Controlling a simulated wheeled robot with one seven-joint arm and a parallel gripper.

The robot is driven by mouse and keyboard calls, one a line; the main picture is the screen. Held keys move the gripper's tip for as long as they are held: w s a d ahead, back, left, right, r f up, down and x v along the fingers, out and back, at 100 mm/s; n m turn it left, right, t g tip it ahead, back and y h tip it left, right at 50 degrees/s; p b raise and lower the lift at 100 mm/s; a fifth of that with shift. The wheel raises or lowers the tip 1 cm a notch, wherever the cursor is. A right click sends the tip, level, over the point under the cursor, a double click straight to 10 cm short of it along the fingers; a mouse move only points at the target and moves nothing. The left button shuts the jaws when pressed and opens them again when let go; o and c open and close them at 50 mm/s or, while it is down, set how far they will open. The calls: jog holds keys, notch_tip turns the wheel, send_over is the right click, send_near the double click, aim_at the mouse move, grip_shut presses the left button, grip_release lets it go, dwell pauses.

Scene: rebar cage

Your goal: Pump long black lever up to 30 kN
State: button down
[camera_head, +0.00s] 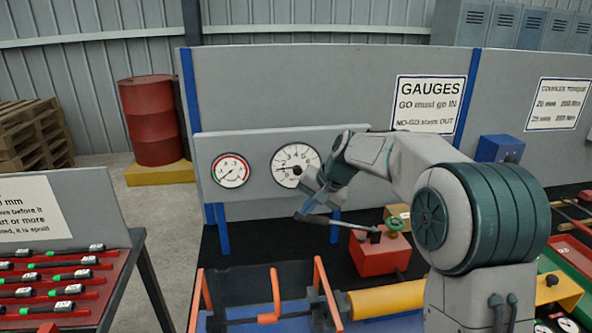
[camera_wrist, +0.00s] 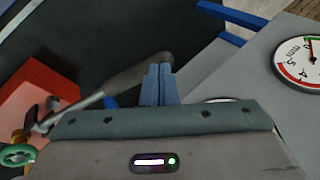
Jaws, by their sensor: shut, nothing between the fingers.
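The red pump (camera_head: 380,254) stands on the black bench mat, with a green knob (camera_head: 394,224) on top; it also shows in the wrist view (camera_wrist: 38,92). Its lever (camera_head: 342,222) slants out to the left, grey rod with a dark grip (camera_wrist: 138,74). My gripper (camera_head: 308,203) is shut and empty at the lever's grip end. In the wrist view its closed fingers (camera_wrist: 158,84) overlap the grip; I cannot tell whether they touch. The larger white dial (camera_head: 293,160) is partly hidden by my gripper; its needle points left, near the 2. The smaller red-edged dial (camera_head: 230,171) is marked mm in the wrist view.
A yellow cylinder (camera_head: 385,299) and orange hooked bars (camera_head: 270,300) occupy the bench front. The gauge panel (camera_head: 258,192) stands close behind my gripper. A red rack of tools (camera_head: 60,290) is at left. A blue box (camera_head: 500,148) is at right.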

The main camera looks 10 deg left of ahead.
aim_at(303, 220)
jog(key=shift+a+f+b, duration=0.25)
jog(key=shift+f+b, duration=0.2)
jog(key=shift+f, duration=0.3)
jog(key=shift+s+a+f+b, duration=0.1)
jog(key=shift+a+f+b, duration=0.1)
jog(key=shift+f+b, duration=0.3)
jog(key=shift+f, duration=0.1)
jog(key=shift+a+f+b, duration=0.1)
jog(key=shift+f+b, duration=0.35)
jog(key=shift+f, duration=0.3)
jog(key=shift+a+f+b, duration=0.1)
jog(key=shift+f+b, duration=0.4)
jog(key=shift+f, duration=0.1)
